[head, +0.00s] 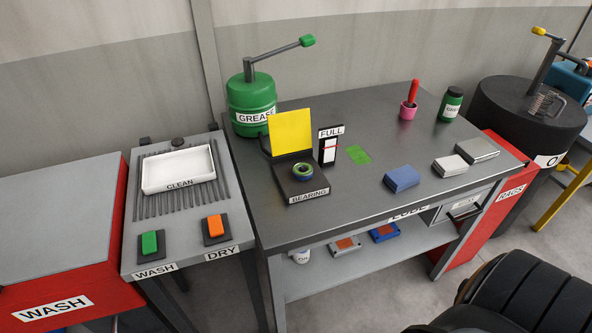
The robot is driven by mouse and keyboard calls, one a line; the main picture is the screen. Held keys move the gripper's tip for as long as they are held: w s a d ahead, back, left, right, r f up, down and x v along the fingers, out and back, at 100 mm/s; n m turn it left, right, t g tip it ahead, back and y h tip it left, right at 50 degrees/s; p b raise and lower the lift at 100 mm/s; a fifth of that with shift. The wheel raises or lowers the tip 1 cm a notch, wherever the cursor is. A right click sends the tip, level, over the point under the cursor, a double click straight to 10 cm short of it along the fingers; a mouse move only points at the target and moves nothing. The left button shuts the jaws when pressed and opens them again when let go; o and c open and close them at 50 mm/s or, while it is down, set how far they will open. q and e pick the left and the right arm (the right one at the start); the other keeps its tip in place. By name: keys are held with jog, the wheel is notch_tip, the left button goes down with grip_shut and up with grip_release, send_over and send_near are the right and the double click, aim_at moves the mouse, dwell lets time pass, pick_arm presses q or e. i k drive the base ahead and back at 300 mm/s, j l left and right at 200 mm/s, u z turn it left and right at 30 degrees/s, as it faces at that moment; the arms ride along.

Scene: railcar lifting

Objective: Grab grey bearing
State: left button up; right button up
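A small ring-shaped bearing (302,172) sits on the black stand labelled BEARING (306,189) on the dark workbench. Its rim looks bluish with a yellow-green tint and its centre is dark; I cannot see a plainly grey bearing. A yellow panel (290,131) stands upright behind it. Neither of my grippers is in view.
A green GREASE drum (251,101) with a lever stands behind the stand, and a FULL gauge (329,147) beside it. Blue (402,179) and white (450,166) blocks lie to the right. A white CLEAN tray (178,169) is on the left bench. The front middle of the workbench is clear.

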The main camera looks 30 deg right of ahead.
aim_at(307, 168)
jog(key=l+u, duration=0.1)
jog(key=l, duration=1.35)
